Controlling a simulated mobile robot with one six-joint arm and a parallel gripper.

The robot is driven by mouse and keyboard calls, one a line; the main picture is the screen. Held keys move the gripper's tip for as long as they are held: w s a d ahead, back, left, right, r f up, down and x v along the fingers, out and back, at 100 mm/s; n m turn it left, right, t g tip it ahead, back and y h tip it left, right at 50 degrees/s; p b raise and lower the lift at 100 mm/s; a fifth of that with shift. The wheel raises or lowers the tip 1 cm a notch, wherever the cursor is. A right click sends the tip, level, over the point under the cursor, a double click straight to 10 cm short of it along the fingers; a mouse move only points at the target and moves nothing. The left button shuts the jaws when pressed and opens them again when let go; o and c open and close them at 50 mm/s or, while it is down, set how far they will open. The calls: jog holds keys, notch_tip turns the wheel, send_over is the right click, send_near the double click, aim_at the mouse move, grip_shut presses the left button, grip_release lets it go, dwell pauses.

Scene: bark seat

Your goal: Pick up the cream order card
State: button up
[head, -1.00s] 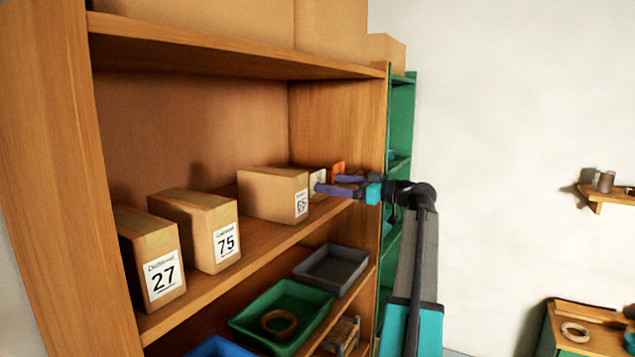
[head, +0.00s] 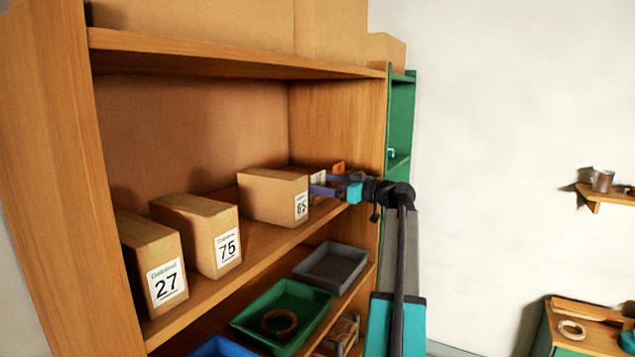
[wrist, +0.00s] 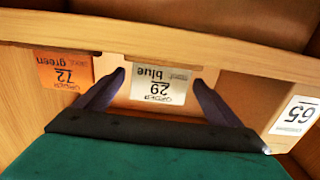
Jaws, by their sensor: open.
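The cream order card (wrist: 160,81) shows upside down in the wrist view, printed "29" and "blue". It stands on the wooden shelf, between the two fingertips of my gripper (wrist: 158,79). My gripper is open, with one finger on each side of the card. I cannot tell whether either finger touches it. In the head view my gripper (head: 326,184) is at the right end of the shelf, and it hides most of the card (head: 318,175).
An orange card (wrist: 64,72) printed "72" and "green" stands left of the cream card in the wrist view. A cardboard box labelled 65 (head: 262,193) is close on the other side. Boxes 75 (head: 205,224) and 27 (head: 158,250) stand further left. Trays sit on the shelf below.

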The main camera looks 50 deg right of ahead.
aim_at(318, 173)
jog(key=shift+w+a, duration=0.1)
jog(key=shift+w, duration=0.35)
jog(key=c, duration=1.1)
jog(key=shift+r, duration=0.15)
jog(key=shift+r+b, duration=1.4)
jog(key=shift+r, duration=3.45)
jog(key=shift+f, duration=0.1)
